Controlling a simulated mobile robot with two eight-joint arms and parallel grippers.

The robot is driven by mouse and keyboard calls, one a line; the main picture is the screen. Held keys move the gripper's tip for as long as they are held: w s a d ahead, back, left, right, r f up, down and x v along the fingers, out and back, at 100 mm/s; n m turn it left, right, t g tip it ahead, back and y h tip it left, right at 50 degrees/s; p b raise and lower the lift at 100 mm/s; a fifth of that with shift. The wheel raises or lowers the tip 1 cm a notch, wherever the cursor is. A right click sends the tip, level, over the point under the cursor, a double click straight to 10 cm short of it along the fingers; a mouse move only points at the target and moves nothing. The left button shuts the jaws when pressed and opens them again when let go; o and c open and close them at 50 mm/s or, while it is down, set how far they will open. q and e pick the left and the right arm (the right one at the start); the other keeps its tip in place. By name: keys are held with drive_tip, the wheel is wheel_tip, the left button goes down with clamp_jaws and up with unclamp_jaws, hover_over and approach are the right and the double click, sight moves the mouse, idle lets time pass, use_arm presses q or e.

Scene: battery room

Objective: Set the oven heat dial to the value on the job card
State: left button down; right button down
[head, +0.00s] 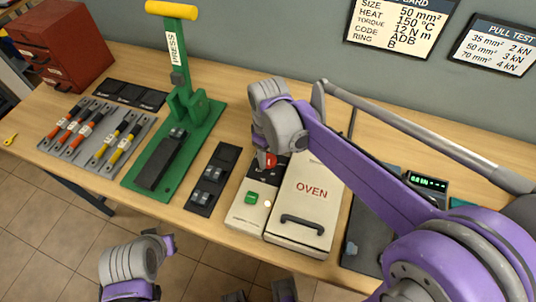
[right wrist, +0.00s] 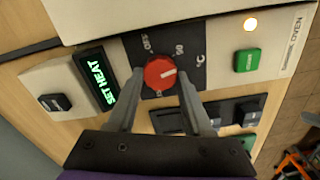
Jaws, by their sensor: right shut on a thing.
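The oven (head: 312,182) is a cream box with a dark handle on its lid. My right gripper (right wrist: 160,80) is shut on the dial, one finger on each side. In the head view it reaches down to the dial (head: 270,161). A green display (right wrist: 101,85) reads SET HEAT. The job card (head: 400,28) on the wall reads HEAT 150 °C. Only part of my left arm shows, bottom left.
A green oven button (head: 251,197) and a lit lamp (right wrist: 250,24) are near the dial. A green press (head: 170,130), a dark block with switches (head: 212,180) and a rack of cables (head: 95,132) stand left. A meter (head: 427,183) stands right.

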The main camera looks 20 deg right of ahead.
sight(271, 158)
drive_tip(key=m, duration=0.5)
drive_tip(key=shift+d+m, duration=0.1)
drive_tip(key=shift+m, duration=0.2)
drive_tip(key=m, duration=0.6)
drive_tip(key=shift+d, duration=0.1)
drive_tip(key=m, duration=0.6)
drive_tip(key=shift+d+m, duration=0.1)
drive_tip(key=shift+m, duration=0.2)
drive_tip(key=m, duration=0.5)
drive_tip(key=shift+s, duration=0.1)
drive_tip(key=shift+m, duration=0.4)
drive_tip(key=shift+c, duration=1.5)
unclamp_jaws()
wheel_tip(271, 158, up, 11)
drive_tip(key=shift+p, duration=0.35)
